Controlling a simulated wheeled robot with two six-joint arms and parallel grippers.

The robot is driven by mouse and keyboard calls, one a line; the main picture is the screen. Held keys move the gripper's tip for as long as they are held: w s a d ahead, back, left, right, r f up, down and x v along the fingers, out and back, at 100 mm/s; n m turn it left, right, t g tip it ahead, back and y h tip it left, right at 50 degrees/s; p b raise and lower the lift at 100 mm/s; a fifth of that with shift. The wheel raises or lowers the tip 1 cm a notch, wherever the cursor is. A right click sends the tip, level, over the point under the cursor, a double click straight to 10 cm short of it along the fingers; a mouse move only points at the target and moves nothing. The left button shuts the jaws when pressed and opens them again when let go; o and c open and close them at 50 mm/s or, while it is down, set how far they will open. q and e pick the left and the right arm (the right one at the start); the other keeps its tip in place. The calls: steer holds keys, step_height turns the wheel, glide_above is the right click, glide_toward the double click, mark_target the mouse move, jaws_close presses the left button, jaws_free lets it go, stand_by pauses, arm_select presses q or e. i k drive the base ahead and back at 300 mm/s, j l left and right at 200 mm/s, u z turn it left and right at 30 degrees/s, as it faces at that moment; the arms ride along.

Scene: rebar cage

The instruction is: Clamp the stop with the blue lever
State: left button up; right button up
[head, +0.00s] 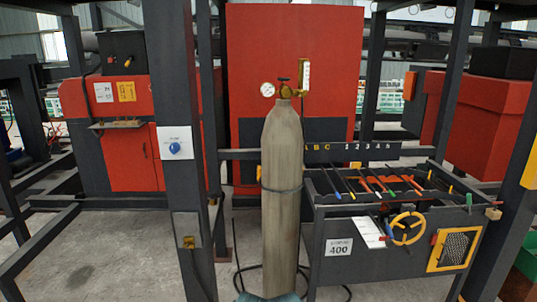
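The bench (340,222) at the right has a top with several rods and small colored handles in red, green, yellow and dark tones. A small blue piece (388,231) shows at its front, left of a yellow handwheel (407,228); it is too small to tell if it is the stop's blue lever. A green handle (469,201) sticks up at the bench's right end. A round blue knob (174,148) sits on a white plate on a dark post. Neither of my grippers is in view.
A tall grey gas cylinder (282,190) with a brass valve and gauge stands just left of the bench. A dark post (177,100) rises left of it. Red cabinets (292,70) stand behind. A cable lies on the concrete floor. Another dark post stands at the right.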

mark_target(388, 229)
steer(key=z, duration=0.4)
steer(key=i+j+z, duration=0.1)
steer(key=z, duration=0.3)
steer(key=j+z, duration=0.2)
steer(key=z, duration=0.15)
steer(key=i+j+z, duration=0.15)
steer(key=j+z, duration=0.2)
steer(key=j, duration=0.35)
steer(key=j+z, duration=0.35)
steer(key=j, duration=1.3)
steer(key=i+z, duration=0.05)
steer(key=i, duration=0.05)
